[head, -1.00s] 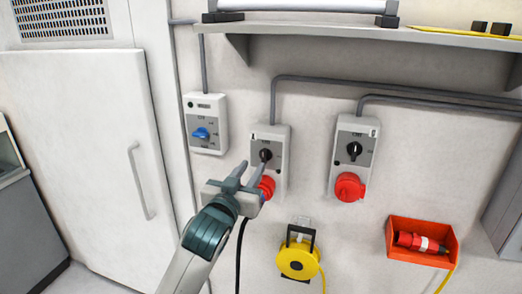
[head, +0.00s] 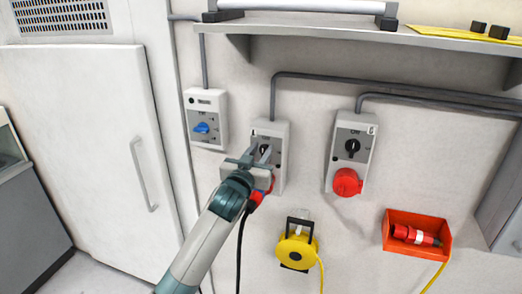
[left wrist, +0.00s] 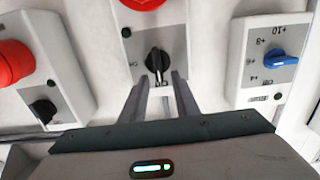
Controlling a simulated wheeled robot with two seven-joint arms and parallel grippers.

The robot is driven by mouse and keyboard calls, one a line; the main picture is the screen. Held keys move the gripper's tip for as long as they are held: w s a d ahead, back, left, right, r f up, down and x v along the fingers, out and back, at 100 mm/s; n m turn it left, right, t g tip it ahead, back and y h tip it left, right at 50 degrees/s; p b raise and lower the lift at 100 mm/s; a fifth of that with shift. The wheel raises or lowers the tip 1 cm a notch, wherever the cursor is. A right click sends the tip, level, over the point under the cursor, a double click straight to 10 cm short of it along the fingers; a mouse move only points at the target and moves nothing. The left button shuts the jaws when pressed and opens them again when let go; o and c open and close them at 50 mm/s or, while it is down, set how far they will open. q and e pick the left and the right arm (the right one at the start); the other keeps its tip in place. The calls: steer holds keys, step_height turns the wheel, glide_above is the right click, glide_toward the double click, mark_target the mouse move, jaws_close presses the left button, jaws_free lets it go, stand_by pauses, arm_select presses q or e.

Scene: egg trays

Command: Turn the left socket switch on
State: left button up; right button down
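The left socket box (head: 281,170) is grey and hangs on the wall, with a black rotary switch (head: 265,149) on its face and a red socket (head: 256,197) below, mostly hidden by my gripper. A black cable hangs from the red part. My left gripper (head: 262,157) is in front of this box at the switch's height. In the left wrist view its two fingers (left wrist: 162,92) are apart and empty, pointing at the black switch (left wrist: 157,61). The switch lies between the fingertip lines; contact cannot be told. Its handle lies along the box's length. My right gripper is not in view.
A similar right socket box (head: 344,160) hangs to the right, and a box with a blue knob (head: 203,128) to the left. A shelf (head: 350,32) runs above. A yellow cable reel (head: 295,250) and an orange bin (head: 400,246) are below.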

arm_select(q)
jaws_close()
steer(key=shift+d+m, duration=0.1)
steer(key=shift+m, duration=0.2)
steer(key=m, duration=0.3)
steer(key=shift+s+d+p, duration=0.1)
steer(key=shift+d+p, duration=0.15)
steer(key=shift+p, duration=0.1)
steer(key=m, duration=0.3)
steer(key=d+f+m+p, duration=0.1)
steer(key=m, duration=0.6)
steer(key=shift+s+d+f+p, duration=0.2)
steer(key=shift+s+d+p, duration=0.05)
steer(key=shift+p, duration=0.05)
steer(key=shift+d+f+m, duration=0.1)
steer(key=shift+f+m, duration=0.15)
steer(key=shift+m, duration=0.85)
steer(key=shift+f+m, duration=0.25)
steer(key=shift+m, duration=0.85)
